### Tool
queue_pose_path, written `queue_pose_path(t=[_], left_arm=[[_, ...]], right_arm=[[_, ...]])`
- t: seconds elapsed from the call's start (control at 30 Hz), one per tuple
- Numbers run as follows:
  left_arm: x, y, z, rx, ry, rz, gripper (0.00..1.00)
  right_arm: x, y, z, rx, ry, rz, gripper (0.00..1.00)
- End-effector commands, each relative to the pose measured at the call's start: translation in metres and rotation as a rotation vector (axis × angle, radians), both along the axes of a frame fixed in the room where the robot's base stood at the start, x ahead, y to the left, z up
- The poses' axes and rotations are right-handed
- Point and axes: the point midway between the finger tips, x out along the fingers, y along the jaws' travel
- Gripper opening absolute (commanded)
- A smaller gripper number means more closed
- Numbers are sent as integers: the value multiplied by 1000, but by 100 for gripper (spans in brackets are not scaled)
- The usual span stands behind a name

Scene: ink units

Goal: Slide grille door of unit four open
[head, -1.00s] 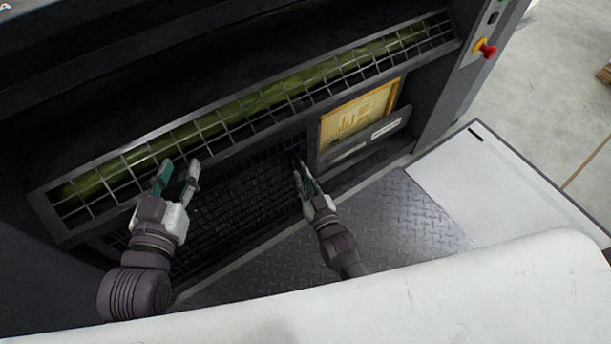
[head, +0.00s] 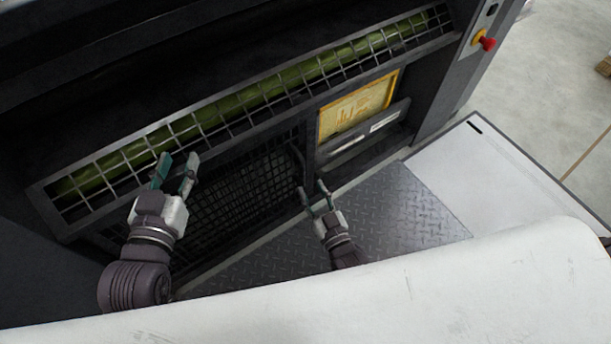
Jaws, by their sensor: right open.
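A dark mesh grille door (head: 235,192) fills the lower opening of the dark machine. A dark curved bar, perhaps a handle, shows near its right end (head: 297,158). My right gripper (head: 315,186) is open and empty, its fingers spread just below and to the right of that bar, apparently clear of it. My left gripper (head: 175,164) is open, its two fingers apart in front of the left part of the machine, near the lower edge of the upper grille. My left arm hides part of the door's left end.
An upper wire guard (head: 270,104) covers a long green roller. A yellow-framed panel (head: 357,107) sits right of the grille door. A red button (head: 487,44) is on the right column. A tread plate step (head: 400,215) lies below, with white surfaces in front.

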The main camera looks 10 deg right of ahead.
Motion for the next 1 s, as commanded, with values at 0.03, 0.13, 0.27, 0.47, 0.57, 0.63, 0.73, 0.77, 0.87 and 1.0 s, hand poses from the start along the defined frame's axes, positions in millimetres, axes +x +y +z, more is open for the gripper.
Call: queue_pose_path(t=[0.03, 0.13, 0.27, 0.47, 0.57, 0.63, 0.73, 0.77, 0.87, 1.0], left_arm=[[0, 0, 0, 0, 0, 0, 40], [0, 0, 0, 0, 0, 0, 40], [0, 0, 0, 0, 0, 0, 40], [0, 0, 0, 0, 0, 0, 40], [0, 0, 0, 0, 0, 1, 40], [0, 0, 0, 0, -1, 1, 40], [0, 0, 0, 0, -1, 1, 40], [0, 0, 0, 0, -1, 1, 40], [0, 0, 0, 0, -1, 1, 40], [0, 0, -1, 1, 4, 1, 40]], right_arm=[[-12, -2, -1, -1, 3, 0, 41], [-29, -6, 0, 0, 2, 1, 41], [-44, -8, 0, 0, 1, 1, 41], [-51, -10, 1, 0, -2, 0, 41], [-51, -10, 1, 0, -2, 0, 41], [-51, -10, 1, 0, -1, 0, 41], [-51, -10, 0, 0, -1, 0, 41], [-51, -10, 0, 0, -1, 0, 41], [-51, -10, 0, 0, -1, 0, 41], [-50, -10, 0, -1, 4, 0, 41]])
